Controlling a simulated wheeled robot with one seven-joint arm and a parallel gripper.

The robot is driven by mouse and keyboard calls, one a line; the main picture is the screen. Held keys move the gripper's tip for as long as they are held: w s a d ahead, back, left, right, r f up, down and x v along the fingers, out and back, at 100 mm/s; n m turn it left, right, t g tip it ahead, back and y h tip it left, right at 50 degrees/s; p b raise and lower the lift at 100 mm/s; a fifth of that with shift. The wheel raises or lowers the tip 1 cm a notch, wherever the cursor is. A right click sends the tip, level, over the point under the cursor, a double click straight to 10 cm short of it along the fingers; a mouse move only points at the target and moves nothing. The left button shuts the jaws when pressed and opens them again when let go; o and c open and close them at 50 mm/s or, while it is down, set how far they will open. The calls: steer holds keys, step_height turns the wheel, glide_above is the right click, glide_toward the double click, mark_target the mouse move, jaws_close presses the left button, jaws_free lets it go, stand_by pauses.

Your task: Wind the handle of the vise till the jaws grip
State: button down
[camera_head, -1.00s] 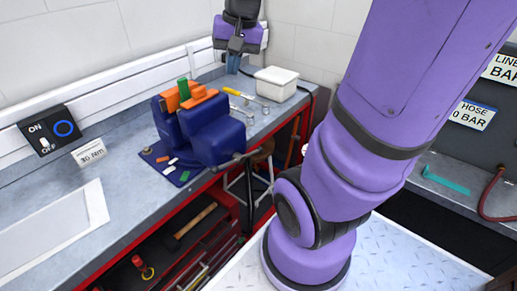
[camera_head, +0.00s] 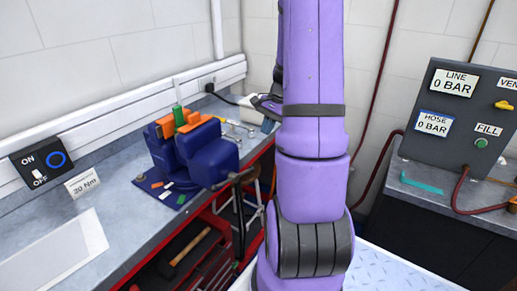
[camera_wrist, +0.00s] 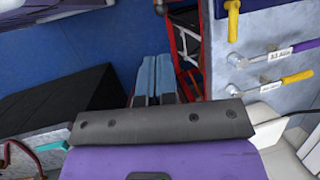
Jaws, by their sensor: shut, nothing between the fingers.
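The blue vise (camera_head: 207,160) stands on the bench at left centre in the head view. Its orange jaws (camera_head: 193,122) have a green piece (camera_head: 178,116) standing between them; whether they touch it is too small to tell. The dark handle (camera_head: 239,218) hangs down at the vise's front, over the bench edge. My gripper (camera_wrist: 153,72) is shut and empty in the wrist view, its two grey-blue fingers side by side. In the head view my purple arm hides most of it, behind and right of the vise. It is apart from the handle.
A white box (camera_head: 250,111) stands behind the vise, partly hidden by my arm. The red drawer unit (camera_head: 185,262) is below the bench. A grey pressure panel (camera_head: 455,120) with a hose stands at right.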

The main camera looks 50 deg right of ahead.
steer(key=x, duration=1.3)
steer(key=shift+f, duration=0.15)
